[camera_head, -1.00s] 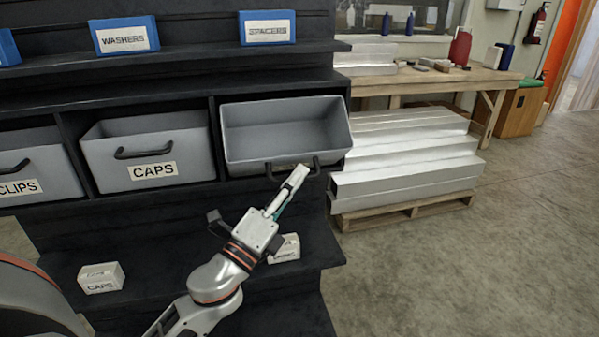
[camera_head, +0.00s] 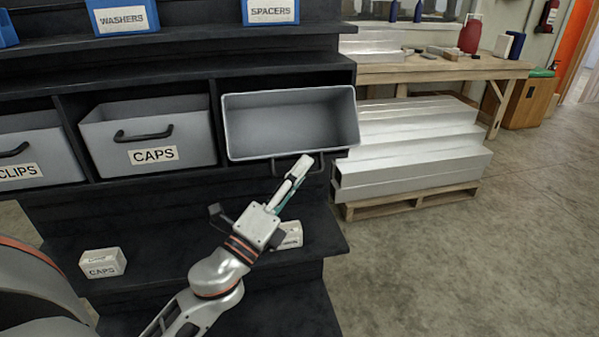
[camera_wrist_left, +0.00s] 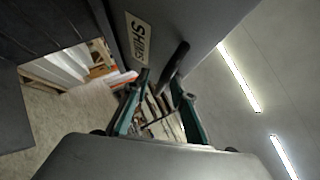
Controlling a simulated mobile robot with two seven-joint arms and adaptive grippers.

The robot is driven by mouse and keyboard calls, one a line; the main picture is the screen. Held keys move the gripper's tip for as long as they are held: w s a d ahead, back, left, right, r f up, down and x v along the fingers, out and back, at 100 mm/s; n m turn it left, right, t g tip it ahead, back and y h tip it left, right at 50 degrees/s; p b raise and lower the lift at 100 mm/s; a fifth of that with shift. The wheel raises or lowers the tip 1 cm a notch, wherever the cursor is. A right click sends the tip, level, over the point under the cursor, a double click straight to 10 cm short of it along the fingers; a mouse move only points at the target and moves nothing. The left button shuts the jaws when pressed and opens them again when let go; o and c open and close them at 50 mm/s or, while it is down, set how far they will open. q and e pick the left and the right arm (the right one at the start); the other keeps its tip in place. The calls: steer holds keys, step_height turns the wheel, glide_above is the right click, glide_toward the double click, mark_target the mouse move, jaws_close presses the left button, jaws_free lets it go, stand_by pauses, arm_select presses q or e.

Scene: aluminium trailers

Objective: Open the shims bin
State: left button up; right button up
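The shims bin (camera_head: 245,127) is a grey bin in the right bay of the dark rack. It is tipped forward, and its empty inside shows. Its SHIMS label (camera_wrist_left: 138,38) shows in the left wrist view, with the black handle (camera_wrist_left: 174,62) beside it. My left gripper (camera_head: 301,165) is at this handle, below the bin's front rim. In the wrist view the fingers (camera_wrist_left: 158,82) stand apart with the handle between them, close to the right finger. My right gripper is not in view.
The closed caps bin (camera_head: 190,135) and clips bin (camera_head: 50,150) are to the left. A lower shelf holds a white CAPS box (camera_head: 103,263) and another small box (camera_head: 291,236). Metal bars on a pallet (camera_head: 420,200) stand right of the rack. Open floor lies at the right.

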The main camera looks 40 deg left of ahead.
arm_select(q)
steer(key=shift+s, duration=0.1)
steer(key=v, duration=0.7)
steer(key=shift+s, duration=0.15)
steer(key=shift+f, duration=0.15)
stand_by(0.6)
